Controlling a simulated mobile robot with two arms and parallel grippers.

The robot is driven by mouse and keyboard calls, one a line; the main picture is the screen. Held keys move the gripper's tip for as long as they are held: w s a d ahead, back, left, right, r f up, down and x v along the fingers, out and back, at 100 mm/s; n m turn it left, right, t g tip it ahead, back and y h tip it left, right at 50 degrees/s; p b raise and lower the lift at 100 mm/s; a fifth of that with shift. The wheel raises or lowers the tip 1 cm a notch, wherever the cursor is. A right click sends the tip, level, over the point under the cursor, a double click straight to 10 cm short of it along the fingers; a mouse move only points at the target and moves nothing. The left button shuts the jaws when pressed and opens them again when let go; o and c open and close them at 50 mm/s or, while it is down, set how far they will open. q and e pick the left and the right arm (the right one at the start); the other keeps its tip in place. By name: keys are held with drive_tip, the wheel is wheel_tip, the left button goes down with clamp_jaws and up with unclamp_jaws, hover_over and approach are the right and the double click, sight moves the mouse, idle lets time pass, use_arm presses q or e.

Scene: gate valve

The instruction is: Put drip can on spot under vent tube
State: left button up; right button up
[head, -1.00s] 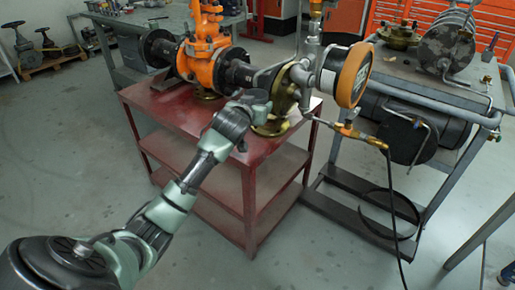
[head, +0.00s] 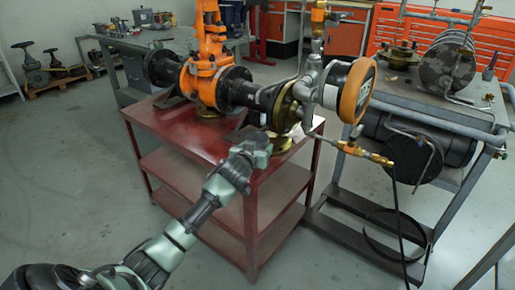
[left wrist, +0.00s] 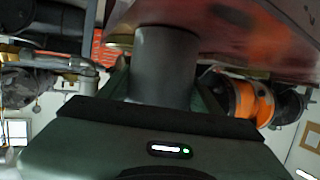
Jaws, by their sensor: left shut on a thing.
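My left gripper (head: 262,142) is over the front part of the red table (head: 205,137), below and in front of the pipe flange. In the left wrist view its fingers (left wrist: 160,88) are shut on a dark grey cylinder, which looks like the drip can (left wrist: 163,65). The can's far end is close to the red surface; I cannot tell whether it touches. In the head view the can is mostly hidden by the gripper. I cannot make out the vent tube or the marked spot with certainty. My right gripper is not in view.
The orange gate valve (head: 207,75) and its black pipe sit on the red table. A brass flange (head: 285,105) and an orange-rimmed round gauge or actuator (head: 358,90) overhang near the gripper. A brass fitting (head: 362,152) with a black hose (head: 396,205) hangs to the right.

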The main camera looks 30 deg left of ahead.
use_arm(q)
drive_tip(key=o, duration=1.6)
drive_tip(key=shift+f, duration=0.1)
